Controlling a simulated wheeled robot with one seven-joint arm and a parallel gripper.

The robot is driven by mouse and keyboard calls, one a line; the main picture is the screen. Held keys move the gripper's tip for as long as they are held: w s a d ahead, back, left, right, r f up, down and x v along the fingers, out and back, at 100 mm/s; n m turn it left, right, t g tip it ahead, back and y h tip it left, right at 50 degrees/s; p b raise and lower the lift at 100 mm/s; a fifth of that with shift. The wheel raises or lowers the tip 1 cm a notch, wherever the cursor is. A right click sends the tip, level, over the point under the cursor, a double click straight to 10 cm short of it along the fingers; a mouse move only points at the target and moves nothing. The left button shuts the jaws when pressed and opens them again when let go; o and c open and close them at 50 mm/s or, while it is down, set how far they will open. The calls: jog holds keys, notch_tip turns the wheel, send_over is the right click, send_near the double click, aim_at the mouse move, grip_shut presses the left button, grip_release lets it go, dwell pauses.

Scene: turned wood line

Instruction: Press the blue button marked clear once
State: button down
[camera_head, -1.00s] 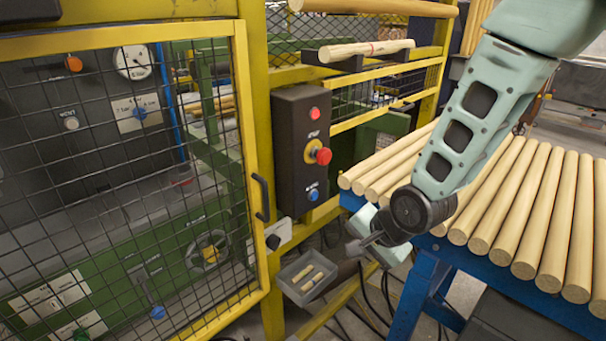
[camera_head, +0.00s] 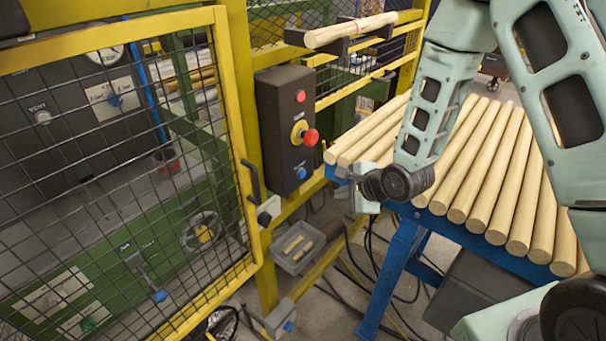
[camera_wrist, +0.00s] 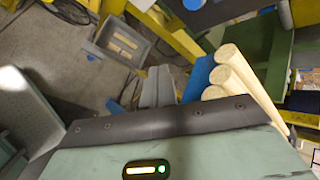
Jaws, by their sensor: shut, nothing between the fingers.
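A blue button (camera_head: 301,172) is at the bottom of the dark upright control box (camera_head: 284,125) on the yellow post. A marking above it is too small to read. Another blue button (camera_head: 289,327) is on a small grey box low on the frame, with no readable marking. My gripper (camera_head: 338,174) is shut and empty, right of the control box, apart from the upper blue button in the picture. In the wrist view its grey fingers (camera_wrist: 158,87) show side by side; the control box's buttons cannot be made out there.
The control box also has a red button (camera_head: 300,97) and a red mushroom knob (camera_head: 310,137). A mesh door (camera_head: 215,150) stands left. A grey tray (camera_head: 297,247) hangs below. Wooden rods (camera_head: 480,170) lie on a blue-framed table to the right. Cables hang below.

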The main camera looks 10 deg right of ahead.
jog(key=w+a, duration=0.5)
jog(key=w, duration=0.1)
jog(key=shift+w, duration=0.4)
jog(key=shift+w, duration=0.1)
dwell(1.8)
jog(key=shift+w+a, duration=0.25)
jog(key=shift+a, duration=0.05)
jog(key=shift+w+a, duration=0.2)
jog(key=shift+w, duration=0.1)
dwell(0.9)
jog(key=shift+s+d, duration=0.45)
jog(key=shift+s, duration=0.2)
jog(key=shift+s+d, duration=0.75)
jog(key=shift+s, duration=0.3)
jog(key=shift+s+d, duration=0.7)
jog(key=shift+s, duration=0.3)
